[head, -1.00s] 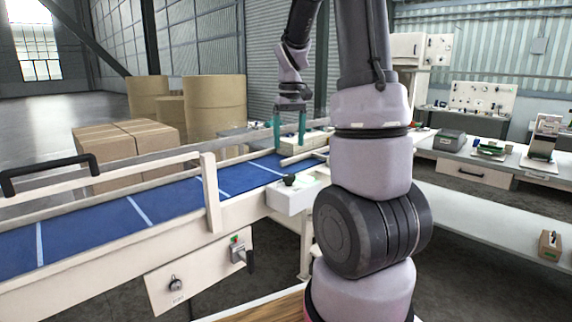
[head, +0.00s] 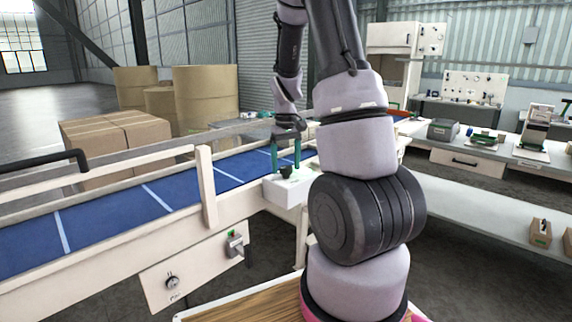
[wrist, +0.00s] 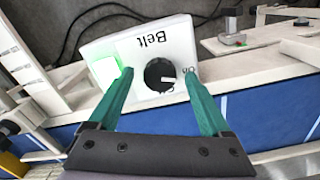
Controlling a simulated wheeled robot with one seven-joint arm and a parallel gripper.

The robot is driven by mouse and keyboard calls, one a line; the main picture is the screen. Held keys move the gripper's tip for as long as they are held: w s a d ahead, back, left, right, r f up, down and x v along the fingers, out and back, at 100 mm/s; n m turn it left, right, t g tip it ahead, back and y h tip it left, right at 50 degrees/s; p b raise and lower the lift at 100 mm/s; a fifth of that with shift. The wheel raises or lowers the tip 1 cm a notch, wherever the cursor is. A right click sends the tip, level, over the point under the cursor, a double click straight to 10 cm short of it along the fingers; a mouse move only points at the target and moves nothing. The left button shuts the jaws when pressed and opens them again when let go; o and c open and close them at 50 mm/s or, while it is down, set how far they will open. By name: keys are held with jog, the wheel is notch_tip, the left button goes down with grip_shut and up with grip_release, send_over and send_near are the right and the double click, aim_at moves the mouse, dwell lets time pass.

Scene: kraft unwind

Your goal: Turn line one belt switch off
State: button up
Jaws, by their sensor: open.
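The belt switch is a black round knob (wrist: 160,75) on a white box (wrist: 155,45) lettered "Belt", seen upside down in the wrist view. The knob's white mark points right, toward the "On" lettering. Lettering below the knob is partly covered. A green lamp (wrist: 106,71) on the box is lit. My gripper (wrist: 158,73) is open, its teal fingers on either side of the knob with gaps visible; contact cannot be told. In the head view the box (head: 287,191) stands at the conveyor's near side, with my gripper (head: 284,168) just over the knob.
The conveyor with blue belt (head: 110,215) runs along the left. A lower panel (head: 190,270) on its side carries another knob (head: 171,283) and a grey switch (head: 235,245). Cartons (head: 115,140) and large rolls (head: 205,100) stand behind. A bench (head: 480,160) is at right.

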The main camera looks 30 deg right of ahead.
grip_shut()
dwell(0.4)
jog(key=m, duration=0.6)
jog(key=shift+m, duration=0.4)
jog(key=m, duration=0.3)
jog(key=shift+m, duration=2)
